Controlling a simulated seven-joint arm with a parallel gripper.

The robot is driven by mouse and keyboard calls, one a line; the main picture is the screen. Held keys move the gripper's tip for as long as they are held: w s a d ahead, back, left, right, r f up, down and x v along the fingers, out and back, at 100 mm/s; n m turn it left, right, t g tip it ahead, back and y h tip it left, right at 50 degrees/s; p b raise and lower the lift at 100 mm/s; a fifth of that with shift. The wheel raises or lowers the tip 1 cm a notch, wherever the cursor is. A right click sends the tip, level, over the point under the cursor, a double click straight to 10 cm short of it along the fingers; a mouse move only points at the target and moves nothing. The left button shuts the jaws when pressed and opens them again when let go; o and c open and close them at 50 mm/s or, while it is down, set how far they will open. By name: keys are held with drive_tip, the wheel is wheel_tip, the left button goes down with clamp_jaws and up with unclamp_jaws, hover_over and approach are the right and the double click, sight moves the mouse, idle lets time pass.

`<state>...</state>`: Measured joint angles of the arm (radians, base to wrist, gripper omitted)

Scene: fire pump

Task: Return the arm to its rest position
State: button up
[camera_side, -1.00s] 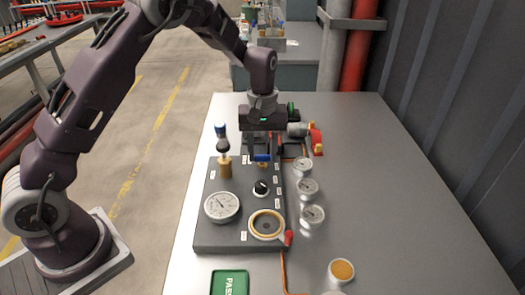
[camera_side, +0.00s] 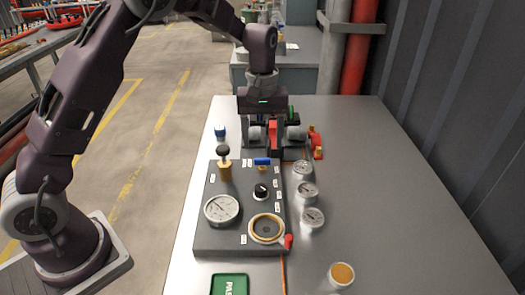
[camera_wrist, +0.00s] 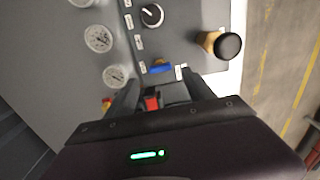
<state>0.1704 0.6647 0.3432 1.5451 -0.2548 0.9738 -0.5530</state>
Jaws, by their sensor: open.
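My gripper (camera_side: 264,133) hangs at the far end of the panel in the side view, its fingers pointing down and apart with nothing seen held. In the wrist view its fingers (camera_wrist: 150,95) show above the dark gripper body. The grey pump panel (camera_side: 208,232) lies on the metal table and carries a blue valve handle (camera_side: 262,161), a black knob (camera_side: 261,190), a brass post with a black ball (camera_side: 224,164), a large gauge (camera_side: 221,210) and a brass ring port (camera_side: 266,228). A red part (camera_side: 273,138) shows between or behind the fingers; I cannot tell if they touch it.
Several small gauges (camera_side: 306,190) stand right of the panel. A red and yellow fitting (camera_side: 316,146) is beyond them. A blue cap (camera_side: 220,131), an orange-topped cup (camera_side: 342,273) and a green sign (camera_side: 229,285) lie on the table. The table's right side is clear.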

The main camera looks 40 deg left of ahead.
drive_tip(key=shift+r, duration=0.95)
drive_tip(key=s+d+r+m+t+h, duration=0.1)
drive_tip(key=s+r+m+t, duration=0.25)
drive_tip(key=s+r, duration=1)
drive_tip(key=s+f+m+t+y, duration=0.1)
drive_tip(key=s+m, duration=0.4)
drive_tip(key=s, duration=1.1)
drive_tip(key=shift+s+d+f+m+t, duration=0.15)
drive_tip(key=shift+s+d+m+t, duration=0.25)
drive_tip(key=shift+t, duration=0.15)
drive_tip(key=shift+c, duration=0.4)
idle(0.6)
